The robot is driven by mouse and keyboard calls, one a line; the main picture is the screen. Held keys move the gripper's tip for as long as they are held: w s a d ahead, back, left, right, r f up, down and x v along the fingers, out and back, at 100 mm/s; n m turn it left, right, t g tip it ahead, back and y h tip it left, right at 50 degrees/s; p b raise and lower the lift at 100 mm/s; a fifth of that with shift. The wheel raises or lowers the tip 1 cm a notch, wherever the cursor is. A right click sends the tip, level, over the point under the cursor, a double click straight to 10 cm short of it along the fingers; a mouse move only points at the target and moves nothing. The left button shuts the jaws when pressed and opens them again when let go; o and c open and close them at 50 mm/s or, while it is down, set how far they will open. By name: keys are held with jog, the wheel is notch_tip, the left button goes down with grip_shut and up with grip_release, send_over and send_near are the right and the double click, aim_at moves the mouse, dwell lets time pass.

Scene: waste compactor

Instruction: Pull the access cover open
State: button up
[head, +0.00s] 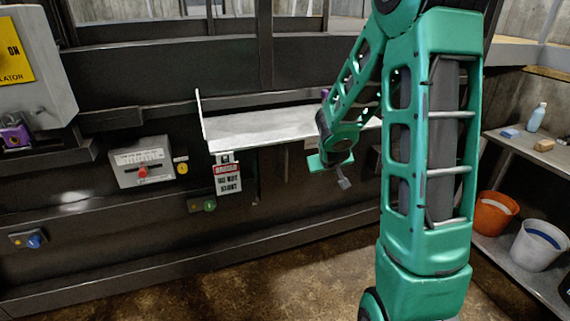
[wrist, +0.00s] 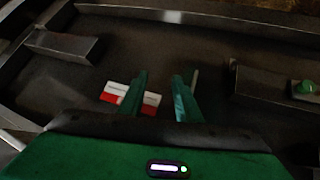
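A pale grey panel (head: 268,127), which looks like the access cover, sticks out almost level from the dark machine front, with a thin upright lip at its left end. A small purple part (head: 325,94) shows behind my arm at the panel's back edge. My gripper (head: 343,183) is below and in front of the panel's right part, apart from it as far as I can tell.
A red-and-white danger tag (head: 228,178) hangs below the panel. A grey box with a red button (head: 142,173) and a grey isolator box (head: 35,75) with a purple handle (head: 15,134) are at left. A shelf with an orange bucket (head: 494,212) and white bucket (head: 538,245) is at right.

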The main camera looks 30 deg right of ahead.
jog(key=w+a+f+n+t, duration=0.1)
jog(key=w+f+t, duration=0.4)
jog(key=w, duration=0.5)
jog(key=m+t+h, duration=0.1)
jog(key=m+t, duration=0.1)
jog(key=t, duration=0.3)
send_near(287, 161)
jog(key=x, duration=1)
jog(key=shift+w+f, duration=0.1)
jog(key=shift+w, duration=0.3)
grip_shut()
